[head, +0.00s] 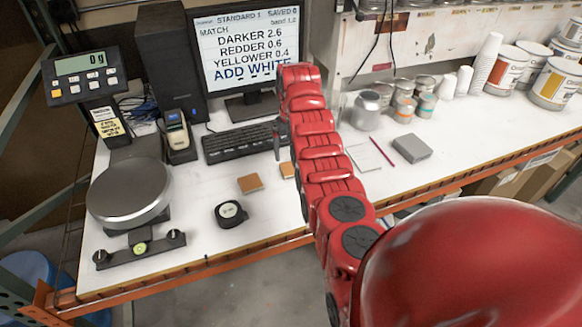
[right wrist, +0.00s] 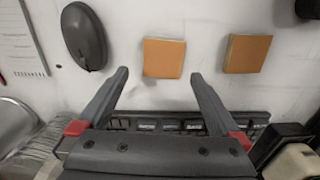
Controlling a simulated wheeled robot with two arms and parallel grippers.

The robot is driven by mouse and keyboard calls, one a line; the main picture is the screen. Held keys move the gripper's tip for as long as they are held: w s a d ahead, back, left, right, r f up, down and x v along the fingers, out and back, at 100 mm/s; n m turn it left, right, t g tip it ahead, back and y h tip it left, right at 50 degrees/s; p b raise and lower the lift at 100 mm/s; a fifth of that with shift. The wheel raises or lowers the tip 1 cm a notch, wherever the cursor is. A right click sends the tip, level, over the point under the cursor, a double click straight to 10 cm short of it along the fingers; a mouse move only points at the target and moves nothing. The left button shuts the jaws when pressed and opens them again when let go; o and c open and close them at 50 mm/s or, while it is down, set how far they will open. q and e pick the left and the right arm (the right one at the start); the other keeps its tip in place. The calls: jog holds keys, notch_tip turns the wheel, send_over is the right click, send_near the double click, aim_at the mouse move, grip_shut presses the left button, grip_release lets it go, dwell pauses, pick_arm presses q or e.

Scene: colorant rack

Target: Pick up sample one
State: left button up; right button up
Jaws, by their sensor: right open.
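Two flat orange-brown square samples lie on the white bench. In the head view one (head: 250,183) is in the open, and the other (head: 288,170) is to its right, partly hidden by my right arm. The right wrist view shows both, one (right wrist: 164,58) at centre and one (right wrist: 245,54) to its right. I cannot tell which is sample one. My right gripper (right wrist: 160,73) is open and empty, with the centre sample framed just beyond and between its fingertips. In the head view the right gripper (head: 279,142) is mostly behind the arm. My left gripper is not in view.
A keyboard (head: 240,143) lies behind the samples. A black round tape measure (head: 230,213) is in front, and a scale (head: 130,192) stands at left. A dark mouse (right wrist: 84,36) lies beside the centre sample. A handheld device (head: 176,134) stands back left.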

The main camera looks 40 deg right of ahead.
aim_at(290, 166)
notch_tip(290, 166, down, 2)
jog(key=shift+a+p, duration=0.15)
jog(key=shift+p, duration=0.9)
notch_tip(290, 166, down, 2)
jog(key=shift+w+f, duration=0.1)
jog(key=shift+f, duration=0.6)
jog(key=shift+w, duration=0.1)
jog(key=c, duration=1.2)
jog(key=shift+r, duration=0.15)
